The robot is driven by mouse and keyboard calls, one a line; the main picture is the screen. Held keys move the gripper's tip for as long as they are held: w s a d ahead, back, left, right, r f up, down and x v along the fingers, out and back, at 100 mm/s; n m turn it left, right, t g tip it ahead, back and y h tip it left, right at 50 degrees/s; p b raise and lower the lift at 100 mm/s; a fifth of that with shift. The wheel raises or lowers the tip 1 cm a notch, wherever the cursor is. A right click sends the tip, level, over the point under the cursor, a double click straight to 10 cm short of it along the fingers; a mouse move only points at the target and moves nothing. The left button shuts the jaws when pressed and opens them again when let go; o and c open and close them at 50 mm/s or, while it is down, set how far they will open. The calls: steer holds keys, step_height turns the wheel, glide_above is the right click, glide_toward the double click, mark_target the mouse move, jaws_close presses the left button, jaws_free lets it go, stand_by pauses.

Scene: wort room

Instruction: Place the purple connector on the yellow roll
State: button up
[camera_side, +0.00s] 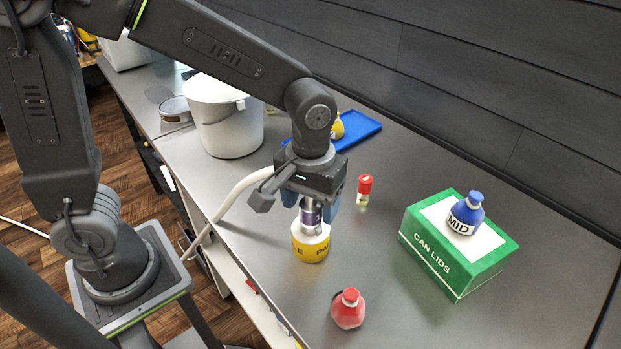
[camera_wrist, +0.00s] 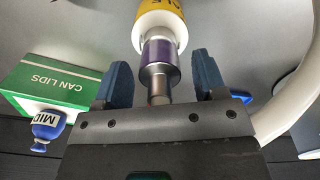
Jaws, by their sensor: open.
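The purple connector (camera_side: 311,216), a metal cylinder with a purple band, stands upright on the yellow roll (camera_side: 312,248) in the side view. In the wrist view the purple connector (camera_wrist: 160,62) touches the white core of the yellow roll (camera_wrist: 158,14). My gripper (camera_side: 311,207) is above the roll. Its two blue fingers are spread, one on each side of the connector. In the wrist view my gripper (camera_wrist: 163,78) shows clear gaps between both fingers and the connector. The far side of the connector's base is hidden.
A red flask (camera_side: 348,309) stands in front. A red-capped vial (camera_side: 364,190) is close behind my gripper. A green CAN LIDS box (camera_side: 462,272) bears a blue MID flask (camera_side: 466,213) at right. A white bucket (camera_side: 228,122) and a blue tray (camera_side: 361,130) stand farther back.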

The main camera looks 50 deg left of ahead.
step_height(320, 180, up, 11)
steer(key=shift+f, duration=0.15)
steer(key=shift+r, duration=0.3)
steer(key=shift+s+a+r, duration=0.15)
steer(key=shift+a+r, duration=0.05)
steer(key=shift+a, duration=0.05)
steer(key=s+a+f+m+t, duration=0.2)
steer(key=s+a+m+t, duration=0.2)
steer(key=s+a, duration=0.5)
steer(key=shift+s+a+t, duration=0.2)
steer(key=shift+a+t, duration=0.6)
steer(key=shift+a, duration=0.05)
